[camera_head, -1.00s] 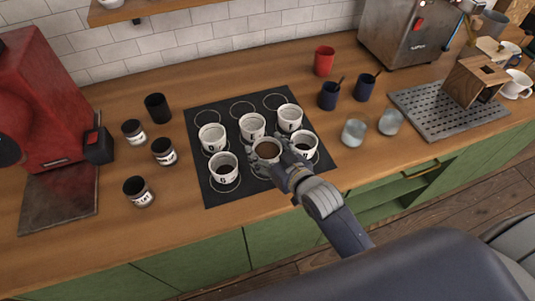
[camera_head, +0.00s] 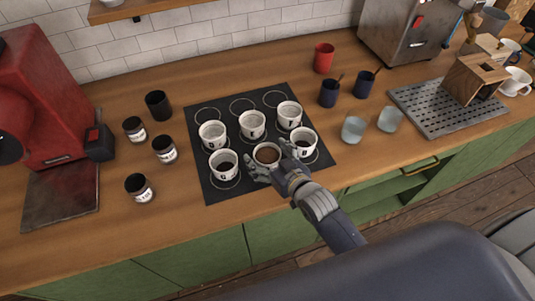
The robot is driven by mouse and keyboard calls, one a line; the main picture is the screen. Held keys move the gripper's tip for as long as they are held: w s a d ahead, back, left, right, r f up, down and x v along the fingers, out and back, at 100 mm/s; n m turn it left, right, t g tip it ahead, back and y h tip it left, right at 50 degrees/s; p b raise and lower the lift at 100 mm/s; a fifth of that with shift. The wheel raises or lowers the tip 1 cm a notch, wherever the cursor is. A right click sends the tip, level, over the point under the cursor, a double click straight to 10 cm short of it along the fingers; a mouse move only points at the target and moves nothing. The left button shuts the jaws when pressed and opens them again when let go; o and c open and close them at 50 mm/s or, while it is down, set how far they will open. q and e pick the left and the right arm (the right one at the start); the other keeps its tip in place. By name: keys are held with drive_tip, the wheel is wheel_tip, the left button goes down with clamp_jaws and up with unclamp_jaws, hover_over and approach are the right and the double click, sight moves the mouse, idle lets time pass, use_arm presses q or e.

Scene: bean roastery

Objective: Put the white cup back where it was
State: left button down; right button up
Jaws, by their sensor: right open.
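The white cup (camera_head: 267,154) with brown contents stands upright in the middle of the front row on the black mat (camera_head: 208,190). My right gripper (camera_head: 266,166) is open at its near side, with fingers to the left and right of the cup. I cannot tell whether a finger still touches it. A white cup (camera_head: 223,165) stands to its left and another (camera_head: 303,142) to its right. Several other white cups, such as the middle one (camera_head: 252,125), stand in the row behind. My left gripper is not in view.
Empty ring marks (camera_head: 242,104) line the mat's back row. Dark jars (camera_head: 139,188) stand left, near a red machine (camera_head: 45,95). Glasses (camera_head: 353,129), dark blue cups (camera_head: 328,93) and a red cup (camera_head: 324,58) stand right. A perforated metal tray (camera_head: 430,115) lies farther right.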

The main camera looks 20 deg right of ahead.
drive_tip(key=shift+s+r, duration=0.1)
drive_tip(key=shift+r, duration=0.05)
drive_tip(key=b+v, duration=0.1)
drive_tip(key=v, duration=0.9)
drive_tip(key=shift+s+d+r+b, duration=0.1)
drive_tip(key=shift+s+b, duration=0.3)
drive_tip(key=shift+s+d+r, duration=0.1)
drive_tip(key=shift+s+r, duration=0.15)
drive_tip(key=shift+s, duration=0.2)
